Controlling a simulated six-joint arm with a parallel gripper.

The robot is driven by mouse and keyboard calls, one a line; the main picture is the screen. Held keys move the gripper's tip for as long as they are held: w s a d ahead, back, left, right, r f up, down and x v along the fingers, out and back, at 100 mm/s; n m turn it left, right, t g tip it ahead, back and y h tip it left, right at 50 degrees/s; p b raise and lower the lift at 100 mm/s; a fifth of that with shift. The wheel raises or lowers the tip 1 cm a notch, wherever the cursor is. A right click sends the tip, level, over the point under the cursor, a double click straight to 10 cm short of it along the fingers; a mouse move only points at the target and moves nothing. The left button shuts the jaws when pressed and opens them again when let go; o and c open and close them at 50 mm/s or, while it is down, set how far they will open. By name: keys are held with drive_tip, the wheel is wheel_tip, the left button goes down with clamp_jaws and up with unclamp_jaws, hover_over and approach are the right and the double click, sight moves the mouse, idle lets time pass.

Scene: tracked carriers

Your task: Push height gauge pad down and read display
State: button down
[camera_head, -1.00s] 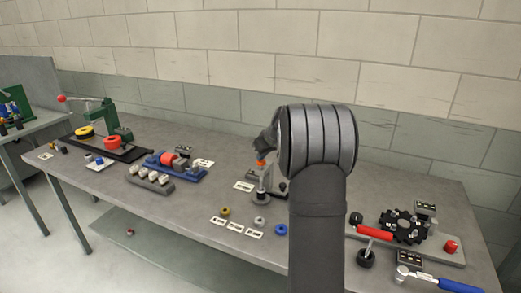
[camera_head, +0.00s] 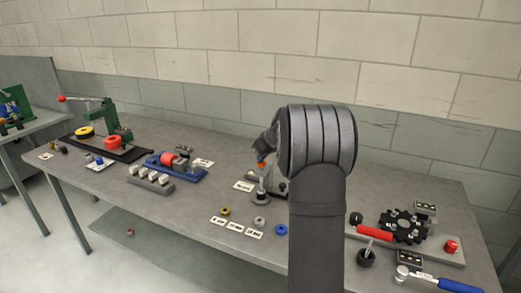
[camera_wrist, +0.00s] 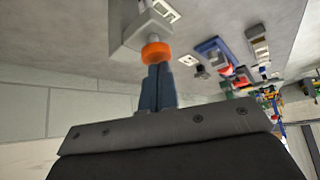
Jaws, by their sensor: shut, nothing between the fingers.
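The height gauge (camera_head: 262,197) stands on the bench just left of my arm, with a round base and a grey body partly hidden behind the arm. Its orange pad (camera_head: 261,165) is right under my gripper (camera_head: 262,158). In the wrist view, the shut, empty fingers (camera_wrist: 158,70) meet the orange pad (camera_wrist: 157,52) and appear to touch it. Beyond the pad is the gauge's grey block (camera_wrist: 140,35) with a small pale-framed display (camera_wrist: 163,11). Its reading is too small to make out.
Yellow, grey and blue rings (camera_head: 281,229) and white label cards (camera_head: 235,227) lie in front of the gauge. A blue fixture (camera_head: 188,173) and a green press (camera_head: 110,120) stand to the left. A black gear fixture (camera_head: 405,228) and a blue-handled hammer (camera_head: 455,285) are at right.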

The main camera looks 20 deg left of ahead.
drive_tip(key=shift+f, duration=0.1)
wheel_tip(320, 180, up, 9)
idle(1.1)
drive_tip(key=shift+f, duration=0.2)
